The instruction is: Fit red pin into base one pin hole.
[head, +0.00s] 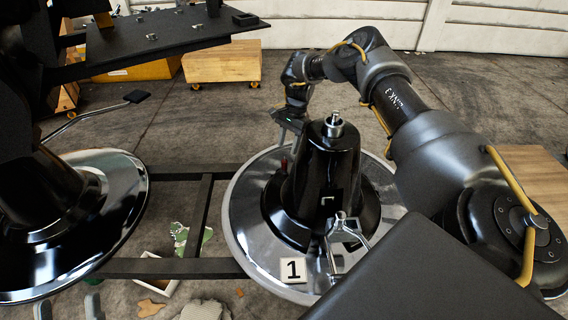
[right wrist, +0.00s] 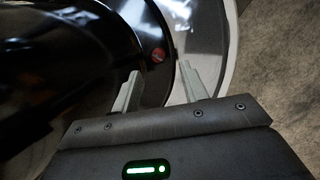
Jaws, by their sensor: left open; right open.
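Base one (head: 318,190) is a black housing on a round metal plate, with a white "1" tag (head: 293,270) at its front. The red pin (head: 284,165) shows at the left side of the black housing. In the right wrist view its round red end (right wrist: 158,55) sits against the black foot; how deep it is seated cannot be told. My right gripper (head: 295,146) is open just above the pin; in the wrist view its fingertips (right wrist: 160,80) are apart, with the pin just beyond the gap. My left gripper (head: 67,307) is open at the bottom left, away from the base.
A second round base (head: 115,225) with a black column stands at left, joined to base one by black rails (head: 200,215). A metal lever (head: 343,232) stands at base one's front. A white box (head: 157,283) and scraps lie on the floor. A wooden cart (head: 222,63) is behind.

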